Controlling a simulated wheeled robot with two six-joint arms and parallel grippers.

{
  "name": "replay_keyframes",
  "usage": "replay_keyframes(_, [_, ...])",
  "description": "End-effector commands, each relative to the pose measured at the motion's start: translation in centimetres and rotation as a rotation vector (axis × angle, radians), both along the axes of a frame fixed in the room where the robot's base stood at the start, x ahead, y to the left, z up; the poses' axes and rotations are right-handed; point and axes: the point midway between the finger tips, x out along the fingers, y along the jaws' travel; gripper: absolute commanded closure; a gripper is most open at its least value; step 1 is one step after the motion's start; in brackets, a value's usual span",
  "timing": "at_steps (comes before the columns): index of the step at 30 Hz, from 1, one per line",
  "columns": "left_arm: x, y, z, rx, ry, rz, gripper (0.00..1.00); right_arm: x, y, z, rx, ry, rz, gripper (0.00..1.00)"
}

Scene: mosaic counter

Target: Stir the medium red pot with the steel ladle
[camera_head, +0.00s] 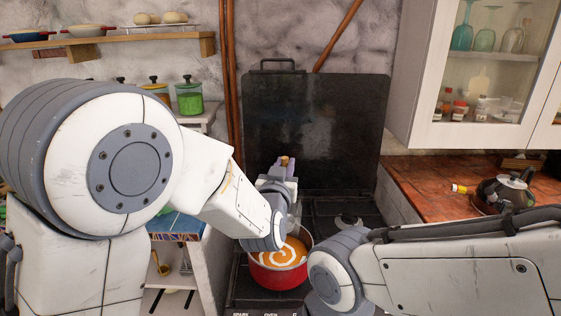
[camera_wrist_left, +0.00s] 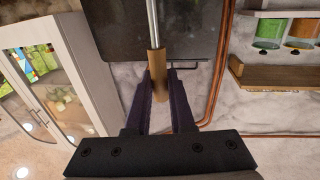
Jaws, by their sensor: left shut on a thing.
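The red pot (camera_head: 279,278) stands on the stove, with orange soup and a white swirl inside. My left gripper (camera_head: 286,168) is above the pot and a little behind it, shut on the ladle's handle. In the left wrist view the wooden handle (camera_wrist_left: 155,68) is between the dark fingers of my left gripper (camera_wrist_left: 159,88), and the steel shaft (camera_wrist_left: 152,22) runs out of the top of the picture. The ladle's bowl is hidden, so I cannot tell whether it is in the soup. My right arm reaches in beside the pot, its gripper fingers out of sight.
A dark raised panel (camera_head: 315,120) stands behind the stove. Green jar (camera_head: 189,98) and shelf (camera_head: 110,46) are at left.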

Motion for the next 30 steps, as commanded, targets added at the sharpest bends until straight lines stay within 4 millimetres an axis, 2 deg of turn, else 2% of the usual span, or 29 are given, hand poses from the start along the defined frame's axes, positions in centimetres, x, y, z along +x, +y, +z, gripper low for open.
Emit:
replay_keyframes(3, [0.0, 0.9, -0.5, 0.000, -0.002, 0.012, 1.00, 0.0, 0.0, -0.4, 0.000, 0.000, 0.000, 0.25])
replay_keyframes(9, [0.0, 1.5, -2.0, 0.001, 0.000, 0.020, 1.00, 0.0, 0.0, -1.4, 0.000, 0.000, 0.000, 0.25])
replay_keyframes(19, [0.0, 1.4, -5.0, 0.000, -0.001, 0.019, 1.00, 0.0, 0.0, -3.3, 0.000, 0.000, 0.000, 0.25])
replay_keyframes(30, [0.0, 1.2, -8.4, 0.000, -0.002, 0.016, 1.00, 0.0, 0.0, -6.9, 0.000, 0.000, 0.000, 0.25])
